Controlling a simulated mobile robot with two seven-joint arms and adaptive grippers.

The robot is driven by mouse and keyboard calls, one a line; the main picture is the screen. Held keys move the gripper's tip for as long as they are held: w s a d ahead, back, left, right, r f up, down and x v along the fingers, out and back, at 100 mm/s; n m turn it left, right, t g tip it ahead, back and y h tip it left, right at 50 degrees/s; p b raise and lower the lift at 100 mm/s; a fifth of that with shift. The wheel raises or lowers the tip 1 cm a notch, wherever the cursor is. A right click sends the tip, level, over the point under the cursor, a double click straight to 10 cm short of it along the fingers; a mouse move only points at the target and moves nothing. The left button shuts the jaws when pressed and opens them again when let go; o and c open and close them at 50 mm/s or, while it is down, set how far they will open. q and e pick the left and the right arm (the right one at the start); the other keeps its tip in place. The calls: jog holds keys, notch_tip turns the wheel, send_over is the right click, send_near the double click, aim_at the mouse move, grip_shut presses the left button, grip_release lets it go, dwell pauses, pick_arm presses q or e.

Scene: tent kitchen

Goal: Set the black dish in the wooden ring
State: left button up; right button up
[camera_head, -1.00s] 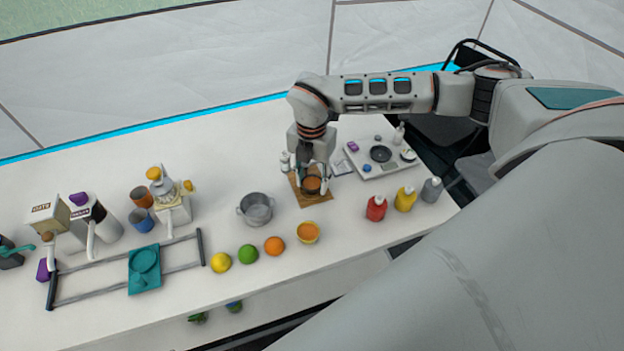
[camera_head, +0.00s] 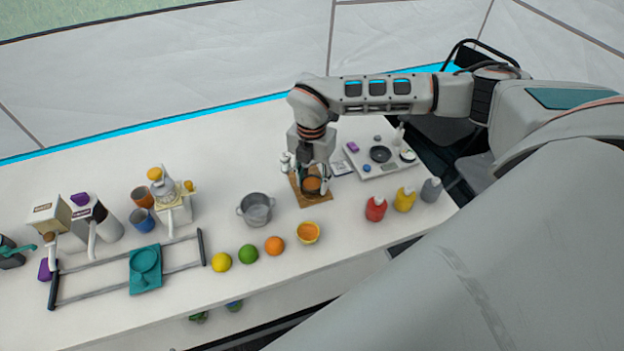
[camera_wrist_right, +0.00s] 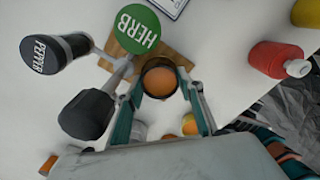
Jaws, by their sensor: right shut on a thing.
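My right gripper (camera_head: 313,184) is low over a wooden board (camera_head: 316,202) on the white counter. In the right wrist view its two fingers (camera_wrist_right: 162,82) close on the sides of a round black-rimmed dish (camera_wrist_right: 147,84), orange-brown inside. The dish is over the wooden board, which also shows in the wrist view (camera_wrist_right: 178,58). I cannot tell whether it touches the board. I cannot make out a wooden ring apart from the board and the dish. My left gripper is not in view.
A green-lidded HERB shaker (camera_wrist_right: 138,29) and a PEPPER shaker (camera_wrist_right: 46,53) stand close beside the gripper. A metal pot (camera_head: 256,208) and an orange bowl (camera_head: 308,233) are nearby. A tray (camera_head: 372,174) with a black round item (camera_head: 381,154) is to the right, bottles (camera_head: 376,209) in front.

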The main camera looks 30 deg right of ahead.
jog(key=shift+f, duration=0.4)
dwell(0.4)
jog(key=shift+r, duration=0.35)
jog(key=shift+r+p, duration=0.3)
jog(key=shift+r, duration=0.05)
jog(key=shift+r, duration=0.15)
dwell(0.4)
jog(key=shift+f+b, duration=0.3)
jog(key=shift+f, duration=0.55)
dwell(0.7)
jog(key=shift+r, duration=0.2)
jog(key=shift+r+p, duration=0.5)
jog(key=shift+p, duration=0.05)
jog(key=shift+r, duration=0.15)
dwell(0.5)
